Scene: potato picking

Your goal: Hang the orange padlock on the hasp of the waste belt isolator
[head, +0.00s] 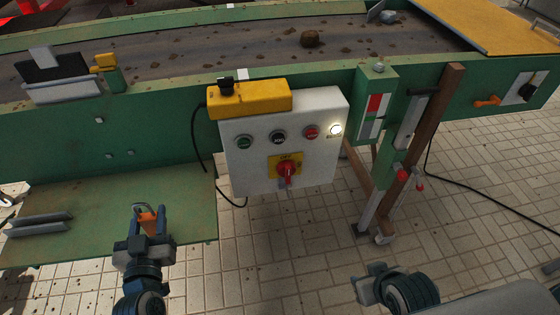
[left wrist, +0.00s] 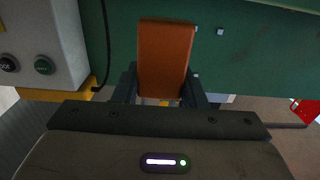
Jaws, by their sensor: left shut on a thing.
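The orange padlock (head: 146,217) is held between the fingers of my left gripper (head: 149,222), with its grey shackle pointing up and away. In the left wrist view the padlock's orange body (left wrist: 165,58) fills the space between the dark fingers. The isolator is a red rotary switch (head: 287,171) on a yellow plate, low on the front of a white control box (head: 326,108). A small grey piece shows by the switch; I cannot tell its exact shape. My left gripper is left of and below the box, apart from it. My right gripper (head: 368,284) is at lower right, its fingers unclear.
A yellow unit (head: 248,98) sits atop the box, with a black cable hanging at its left. A green shelf (head: 90,215) lies at left. A green post (head: 375,105) and a brown leg (head: 428,140) stand right of the box. Tiled floor is open below it.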

